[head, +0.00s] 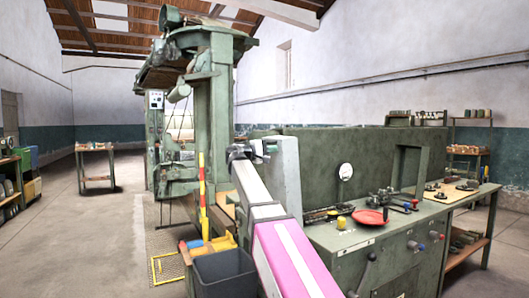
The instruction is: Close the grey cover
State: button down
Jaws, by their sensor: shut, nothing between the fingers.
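A light grey upright panel (288,165) stands at the near left end of the long green machine, just right of my arm. It looks like the grey cover, but I cannot tell its hinge or how far open it is. My arm reaches up from the bottom middle and hides part of its left and lower side. My gripper (262,149) is at the top left of the panel, small in view, shut and empty. I cannot tell whether it touches the panel.
A dark grey bin (224,276) stands left of my arm, with yellow and blue items behind it. The green machine's bench (345,238) holds a red dish (370,217) and small tools. A tall green machine (213,100) stands behind.

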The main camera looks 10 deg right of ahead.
jog(key=shift+w+d, duration=0.1)
jog(key=shift+d, duration=0.2)
jog(key=shift+r, duration=0.1)
